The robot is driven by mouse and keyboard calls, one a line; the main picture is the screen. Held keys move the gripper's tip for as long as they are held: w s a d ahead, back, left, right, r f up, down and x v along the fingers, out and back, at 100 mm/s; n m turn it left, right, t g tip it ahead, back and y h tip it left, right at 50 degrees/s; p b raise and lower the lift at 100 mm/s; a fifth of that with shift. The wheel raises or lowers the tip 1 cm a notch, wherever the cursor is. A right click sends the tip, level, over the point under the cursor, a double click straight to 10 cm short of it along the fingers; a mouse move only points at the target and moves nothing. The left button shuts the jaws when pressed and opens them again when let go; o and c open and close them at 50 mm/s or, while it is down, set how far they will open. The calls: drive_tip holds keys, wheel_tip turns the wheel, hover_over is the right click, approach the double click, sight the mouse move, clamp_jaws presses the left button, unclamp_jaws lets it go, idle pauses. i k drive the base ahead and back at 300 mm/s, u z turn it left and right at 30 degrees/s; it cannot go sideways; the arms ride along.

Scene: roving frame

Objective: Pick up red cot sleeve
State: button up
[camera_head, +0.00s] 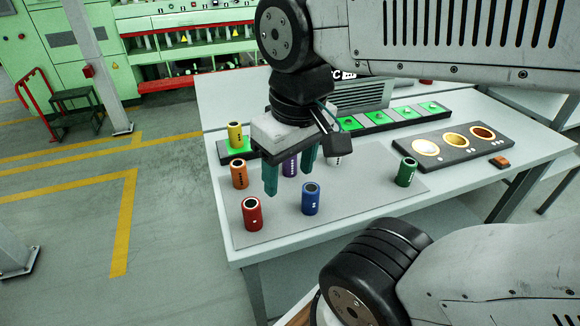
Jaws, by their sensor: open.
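The red cot sleeve (252,214) stands upright near the front left corner of a grey mat (350,206) on the table. It is a short cylinder with a dark hole on top and a white mark on its side. My gripper (290,180) hangs above the mat with its two teal fingers pointing down. The fingers are apart, and I see nothing held between them. They are to the right of and behind the red sleeve in the picture, not touching it. A purple sleeve (290,165) shows behind the fingers, partly hidden.
A blue sleeve (311,198), an orange one (239,174) and a green one (406,172) stand on the mat. A yellow sleeve (235,136) stands on a strip of green pads (380,118). A panel with round lit wells (456,142) lies at right. A white sleeve is mostly hidden.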

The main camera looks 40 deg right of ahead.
sight(251, 208)
drive_tip(key=k, duration=0.5)
drive_tip(key=u, duration=2.35)
drive_tip(key=k, duration=1.3)
drive_tip(key=z, duration=1.55)
drive_tip(key=i, duration=0.5)
drive_tip(key=z, duration=0.05)
